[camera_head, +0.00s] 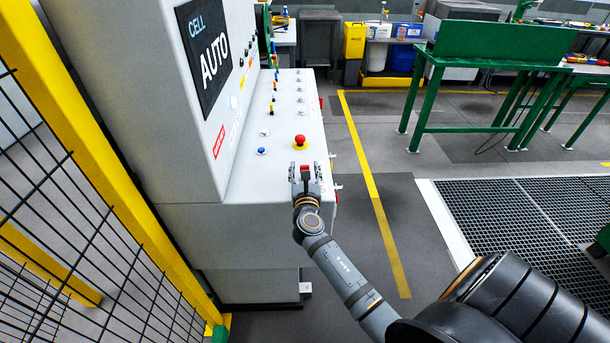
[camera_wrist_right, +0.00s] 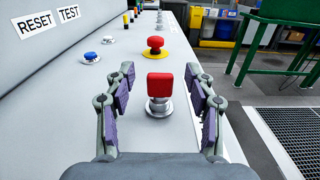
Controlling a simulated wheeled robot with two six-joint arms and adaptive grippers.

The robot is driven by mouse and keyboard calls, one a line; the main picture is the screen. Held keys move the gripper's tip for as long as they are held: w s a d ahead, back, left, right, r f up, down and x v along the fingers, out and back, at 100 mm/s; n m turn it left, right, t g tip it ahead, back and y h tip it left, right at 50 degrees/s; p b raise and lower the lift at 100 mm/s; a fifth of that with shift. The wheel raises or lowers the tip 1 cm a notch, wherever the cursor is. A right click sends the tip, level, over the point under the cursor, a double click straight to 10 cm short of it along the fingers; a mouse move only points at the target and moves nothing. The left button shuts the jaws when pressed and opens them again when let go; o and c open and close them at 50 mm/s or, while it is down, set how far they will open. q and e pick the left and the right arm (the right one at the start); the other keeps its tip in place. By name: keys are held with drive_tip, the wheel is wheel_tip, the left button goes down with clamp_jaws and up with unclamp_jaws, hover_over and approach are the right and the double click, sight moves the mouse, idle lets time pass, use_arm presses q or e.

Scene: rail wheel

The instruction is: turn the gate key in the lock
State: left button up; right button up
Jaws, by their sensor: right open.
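The gate key, with a red block-shaped head (camera_wrist_right: 159,85), stands upright in a round metal lock (camera_wrist_right: 159,107) on the grey console top in the right wrist view. My right gripper (camera_wrist_right: 160,78) is open, with one finger on each side of the key and a visible gap on both sides. In the head view the right gripper (camera_head: 305,174) reaches over the console from the front. My left gripper is in neither view.
A red mushroom button (camera_head: 300,141) on a yellow ring stands just beyond the key. A blue button (camera_head: 262,151) and several switches line the console (camera_head: 250,185). A yellow post (camera_head: 90,130) with black mesh stands at left. Open floor lies right of the console.

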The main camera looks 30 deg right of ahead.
clamp_jaws()
drive_tip(key=shift+d+r+n+y+p, duration=0.1)
drive_tip(key=shift+r+n+y+p, duration=0.15)
drive_tip(key=shift+y+p, duration=0.2)
drive_tip(key=shift+s+n+t+y+p, duration=0.1)
drive_tip(key=shift+n+t+y+p, duration=0.25)
drive_tip(key=shift+n+t+y, duration=0.15)
drive_tip(key=shift+d+f+n+t+y, duration=0.15)
drive_tip(key=shift+n+t+y, duration=0.15)
drive_tip(key=shift+n+y, duration=0.35)
drive_tip(key=shift+f+n+y, duration=0.1)
drive_tip(key=shift+n+y, duration=0.2)
drive_tip(key=shift+y, duration=0.5)
